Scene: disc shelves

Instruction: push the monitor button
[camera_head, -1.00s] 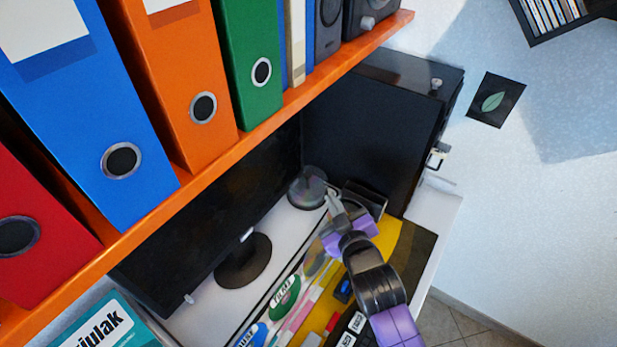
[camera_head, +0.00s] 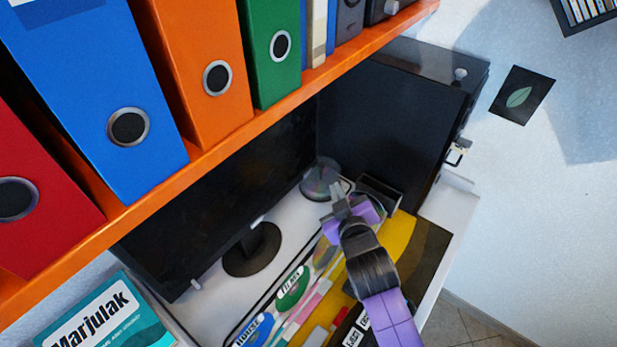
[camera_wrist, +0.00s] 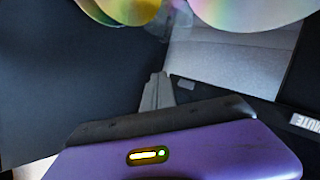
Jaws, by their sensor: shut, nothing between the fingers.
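The black monitor (camera_head: 225,185) stands on the desk under the orange shelf, on a round dark base (camera_head: 252,250). A small light piece (camera_head: 196,284) sits at its lower left edge, and another light spot shows at its lower middle edge; I cannot tell which is the button. My gripper (camera_head: 340,190) is shut and empty, to the right of the monitor, in front of the stack of discs (camera_head: 320,180) and apart from the screen. In the wrist view my gripper (camera_wrist: 158,88) shows closed fingers pointing toward shiny discs (camera_wrist: 240,12).
The orange shelf (camera_head: 220,145) with binders overhangs the monitor. A black cabinet (camera_head: 385,125) stands behind my gripper. A yellow-lined drawer (camera_head: 405,235) with pens and discs lies below my arm. A teal book (camera_head: 105,315) is at the lower left.

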